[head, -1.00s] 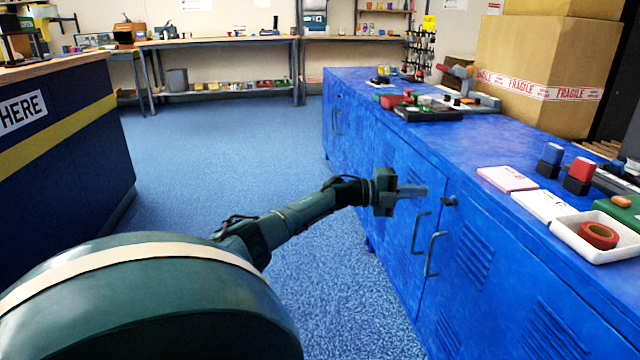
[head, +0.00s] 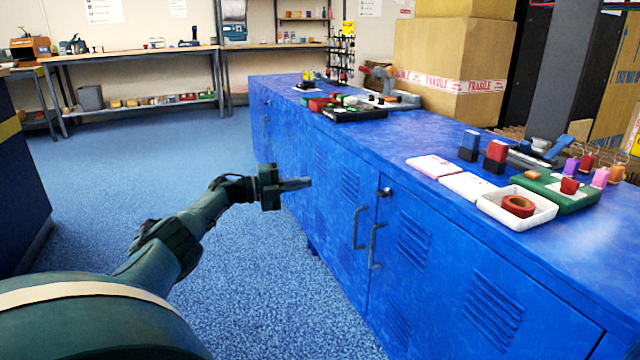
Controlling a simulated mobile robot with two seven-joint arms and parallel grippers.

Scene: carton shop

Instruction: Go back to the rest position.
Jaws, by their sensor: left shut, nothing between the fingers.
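My left gripper (head: 297,184) is shut and empty. It points right in front of the blue cabinet's (head: 345,168) door side, left of two grey door handles, and I cannot tell whether it touches the cabinet. The arm reaches up to it from the lower left over the blue floor. My right gripper is not in view.
The cabinet top holds a white tray with a red tape roll (head: 518,206), a green tray (head: 570,196), stamps (head: 495,155), pads (head: 434,167) and a dark tray (head: 355,114). Cartons (head: 455,60) stand behind. The floor (head: 150,165) left of the cabinet is clear.

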